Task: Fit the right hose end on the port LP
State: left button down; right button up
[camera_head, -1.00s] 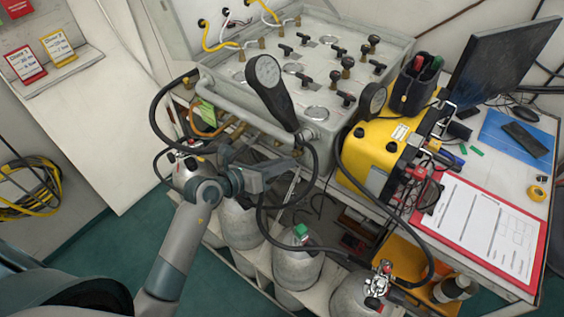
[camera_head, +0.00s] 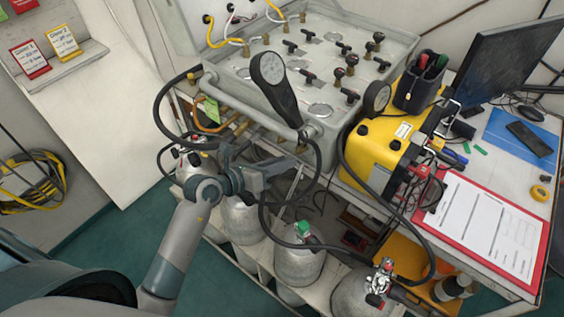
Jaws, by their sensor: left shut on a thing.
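My left gripper (camera_head: 284,164) reaches in from the lower left, in front of the panel's front edge. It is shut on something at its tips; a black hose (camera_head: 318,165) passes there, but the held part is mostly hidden. A black gauge (camera_head: 268,69) with a thick black stem stands just above the gripper. The air panel (camera_head: 215,82) is a grey box with several black knobs and dials on top. Brass fittings (camera_head: 240,127) sit under its front left edge. I cannot read which one is port LP. My right gripper is not in view.
Grey cylinders (camera_head: 298,264) stand in a rack below the panel, and a black hose loops in front of them. A yellow case (camera_head: 372,150) and a red clipboard (camera_head: 440,229) lie to the right. Another black hose (camera_head: 157,112) curves at the panel's left corner.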

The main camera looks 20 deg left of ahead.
pick_arm(q)
jog(key=shift+s+a+p, duration=0.2)
jog(key=shift+s+a, duration=0.1)
jog(key=shift+s, duration=0.5)
jog(key=shift+s+a+p, duration=0.15)
jog(key=shift+s+a, duration=0.1)
jog(key=shift+s, duration=0.5)
jog(key=shift+s+a+p, duration=0.2)
jog(key=shift+s+a, duration=0.1)
jog(key=shift+s, duration=0.5)
